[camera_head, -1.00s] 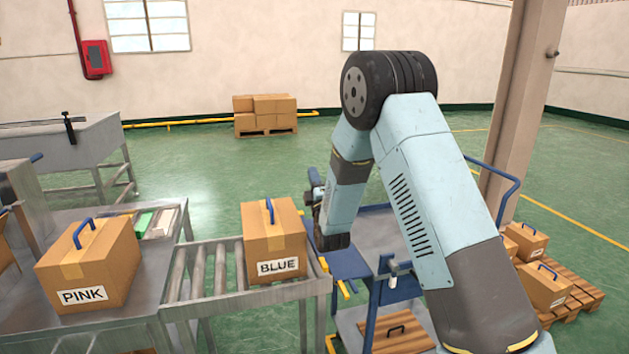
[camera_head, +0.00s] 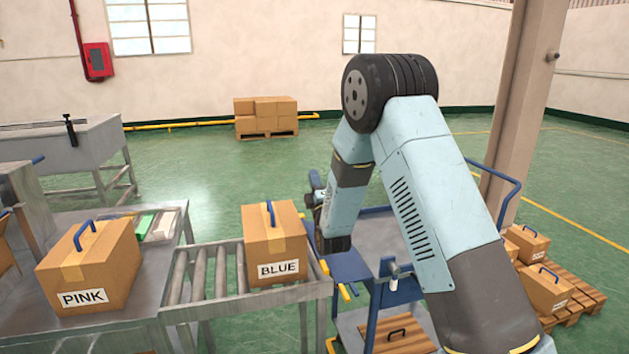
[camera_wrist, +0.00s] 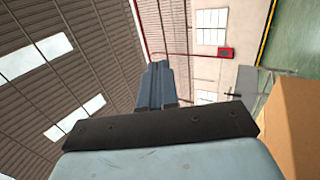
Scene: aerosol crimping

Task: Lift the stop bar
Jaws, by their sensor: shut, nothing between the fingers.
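My gripper (camera_wrist: 158,85) is shut and empty in the wrist view, pointing toward the far wall and roof. In the head view its dark end (camera_head: 315,185) shows only partly behind my forearm, just right of the BLUE box. The roller conveyor (camera_head: 197,283) carries the BLUE box (camera_head: 262,232) at its right end. A small yellow piece (camera_head: 324,266) shows at that end, by the box's lower right edge. I cannot tell whether it belongs to the stop bar, which I cannot make out clearly. A cardboard box side (camera_wrist: 293,125) is close at right in the wrist view.
The PINK box (camera_head: 90,262) stands on the metal table (camera_head: 110,325) at left. A blue cart (camera_head: 378,300) stands beyond the conveyor end, partly behind my arm. A pallet with boxes (camera_head: 590,300) is at right. Open floor lies behind the conveyor.

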